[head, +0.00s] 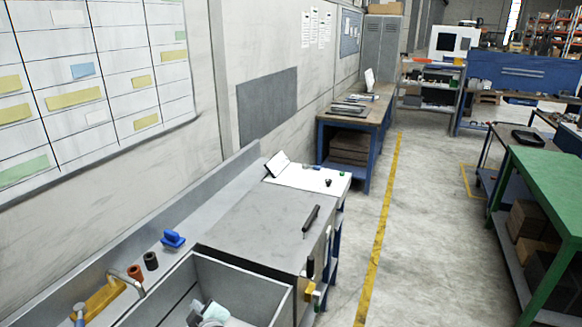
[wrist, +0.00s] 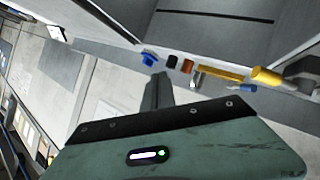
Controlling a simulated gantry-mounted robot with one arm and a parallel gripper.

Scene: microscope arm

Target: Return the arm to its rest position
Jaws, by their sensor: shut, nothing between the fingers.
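My gripper (wrist: 156,92) shows in the wrist view. Its dark fingers are together with nothing between them, in front of a green housing with a dark plate. The fingers point towards the back edge of the grey bench, apart from the small objects there. I cannot make out my gripper in the head view. No microscope can be made out in either view.
The grey bench (head: 262,222) runs along the wall, with a dark tool (head: 311,219) on top. A blue object (head: 173,240), a black roll (head: 151,261), a brown roll (head: 135,272) and a yellow block (head: 101,299) stand behind the sink (head: 246,284). The aisle is clear.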

